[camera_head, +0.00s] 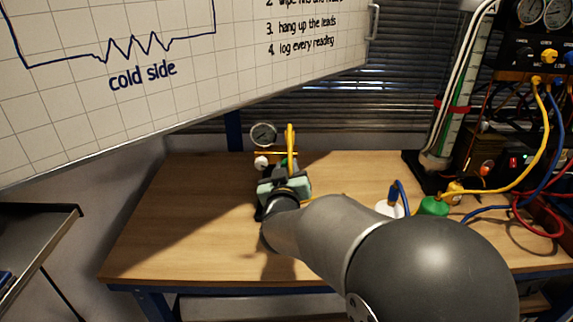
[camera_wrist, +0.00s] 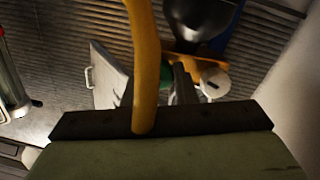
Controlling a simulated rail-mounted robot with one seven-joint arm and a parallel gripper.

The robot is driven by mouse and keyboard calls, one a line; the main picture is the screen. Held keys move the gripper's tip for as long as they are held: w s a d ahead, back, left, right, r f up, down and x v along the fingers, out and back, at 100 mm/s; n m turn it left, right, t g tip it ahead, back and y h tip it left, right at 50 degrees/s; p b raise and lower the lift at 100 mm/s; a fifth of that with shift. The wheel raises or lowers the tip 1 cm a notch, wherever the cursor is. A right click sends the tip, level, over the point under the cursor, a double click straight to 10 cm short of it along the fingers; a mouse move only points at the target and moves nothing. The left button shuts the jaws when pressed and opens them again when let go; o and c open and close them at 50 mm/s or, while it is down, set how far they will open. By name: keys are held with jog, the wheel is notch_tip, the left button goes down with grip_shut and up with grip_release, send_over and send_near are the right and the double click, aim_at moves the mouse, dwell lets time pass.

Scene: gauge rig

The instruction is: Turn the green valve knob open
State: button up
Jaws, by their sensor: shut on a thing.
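The green valve knob (camera_head: 284,162) shows only as a small patch of green in the head view, at the small rig near the back of the table. My gripper (camera_head: 284,176) reaches it from the front and hides most of it. In the wrist view a little green shows behind the yellow hose (camera_wrist: 145,60), by my grey fingers. The fingers are shut on the knob. How far the knob is turned cannot be told.
A round gauge (camera_head: 263,134) and a white knob (camera_head: 261,162) sit close to my gripper. The yellow hose crosses in front of my wrist camera. A whiteboard (camera_head: 190,70) hangs at left. Green and white containers and cables stand at right. The table's left side is clear.

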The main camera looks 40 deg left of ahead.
jog(key=n+p, duration=0.2)
jog(key=n, duration=0.3)
jog(key=shift+n, duration=0.3)
dwell(0.4)
jog(key=o, duration=1)
jog(key=b+v, duration=0.1)
jog(key=v, duration=1.6)
jog(key=shift+s, duration=0.25)
jog(key=shift+f, duration=0.1)
